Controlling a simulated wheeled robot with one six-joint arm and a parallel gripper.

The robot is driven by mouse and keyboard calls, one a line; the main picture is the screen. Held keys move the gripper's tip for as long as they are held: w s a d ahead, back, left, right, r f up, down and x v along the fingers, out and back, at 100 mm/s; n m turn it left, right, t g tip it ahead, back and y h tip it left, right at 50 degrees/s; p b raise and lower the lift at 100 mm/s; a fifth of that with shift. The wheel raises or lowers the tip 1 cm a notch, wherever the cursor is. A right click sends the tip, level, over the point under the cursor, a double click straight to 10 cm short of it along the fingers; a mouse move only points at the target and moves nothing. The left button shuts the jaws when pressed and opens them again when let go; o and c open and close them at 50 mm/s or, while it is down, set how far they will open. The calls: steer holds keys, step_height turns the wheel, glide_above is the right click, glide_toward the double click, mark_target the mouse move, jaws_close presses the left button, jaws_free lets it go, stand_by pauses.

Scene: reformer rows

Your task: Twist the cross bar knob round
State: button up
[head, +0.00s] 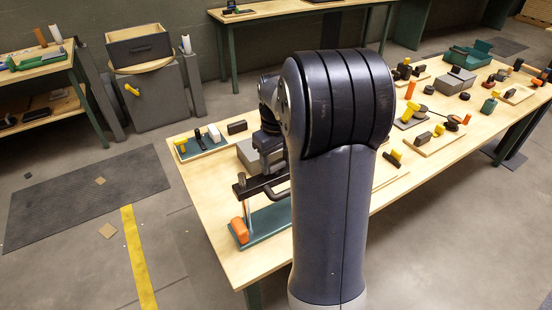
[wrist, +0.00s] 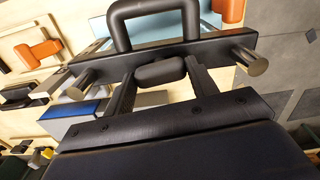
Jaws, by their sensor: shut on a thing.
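The cross bar knob shows in the wrist view as a dark rounded grip (wrist: 160,72) in front of a long dark bar (wrist: 218,48). The bar has a round metal post near each end and a dark loop handle (wrist: 118,20) beyond it. My gripper (wrist: 160,64) has one finger on either side of the rounded grip and is shut on it. In the head view the dark bar (head: 246,189) stands above a teal base (head: 268,225) at the near left part of the bench. My arm hides much of the gripper there.
An orange handle (head: 240,230) lies at the base's front left. A grey box (head: 246,155) stands behind. A teal board with small parts (head: 200,143) sits at the bench's far left corner. Several other fixtures fill the bench to the right. The floor at left is open.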

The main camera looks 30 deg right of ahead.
mark_target(276, 163)
steer(key=shift+m, duration=0.8)
steer(key=o, duration=1)
steer(key=shift+r, duration=0.15)
step_height(276, 163, up, 11)
steer(key=shift+f, duration=0.2)
